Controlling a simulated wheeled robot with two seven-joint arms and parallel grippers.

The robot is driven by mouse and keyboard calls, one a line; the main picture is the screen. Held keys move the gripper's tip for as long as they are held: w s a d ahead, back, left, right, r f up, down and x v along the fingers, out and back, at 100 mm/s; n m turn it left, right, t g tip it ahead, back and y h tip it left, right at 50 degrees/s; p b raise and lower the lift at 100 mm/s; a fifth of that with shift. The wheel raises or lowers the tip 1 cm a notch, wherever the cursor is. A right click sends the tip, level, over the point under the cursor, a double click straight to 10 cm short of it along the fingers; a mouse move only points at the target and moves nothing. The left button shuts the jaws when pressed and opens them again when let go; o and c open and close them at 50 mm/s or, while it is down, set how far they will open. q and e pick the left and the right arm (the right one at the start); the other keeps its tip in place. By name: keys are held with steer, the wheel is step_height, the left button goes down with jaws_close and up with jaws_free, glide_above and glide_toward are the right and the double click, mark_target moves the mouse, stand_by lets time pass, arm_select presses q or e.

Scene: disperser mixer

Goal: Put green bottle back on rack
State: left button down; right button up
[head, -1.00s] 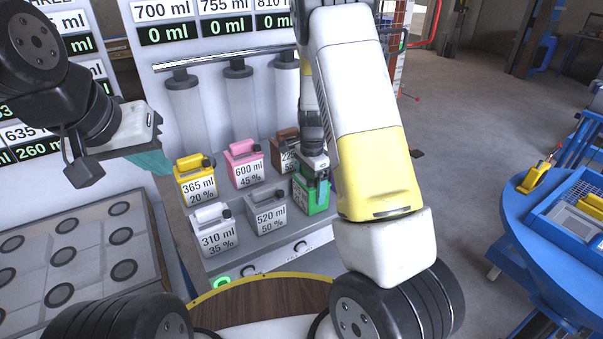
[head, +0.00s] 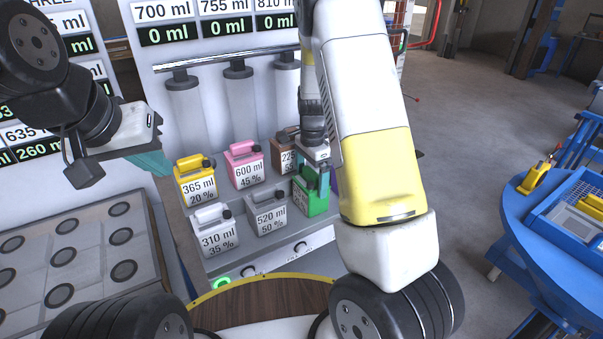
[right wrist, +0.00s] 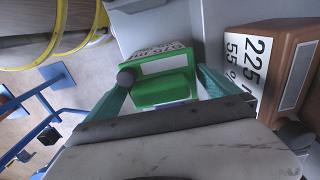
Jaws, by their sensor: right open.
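The green bottle (head: 316,202) stands at the right end of the front row on the rack (head: 262,238). In the right wrist view the green bottle (right wrist: 163,92) shows its handle and dark cap between the teal fingers. My right gripper (head: 313,174) is just above it in the head view. In the right wrist view my right gripper (right wrist: 163,80) is open, with one finger on each side of the bottle's top. My left gripper (head: 150,158) is at the left, away from the rack; its finger gap is not clear.
Yellow (head: 196,184), pink (head: 246,166), brown (head: 284,157), white (head: 213,232) and grey (head: 266,214) bottles share the rack. The brown bottle is close beside my right gripper. A blue table (head: 530,225) stands at the right. Clear floor lies between.

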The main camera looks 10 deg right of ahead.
step_height(320, 180, up, 8)
steer(key=shift+r, duration=0.2)
stand_by(1.3)
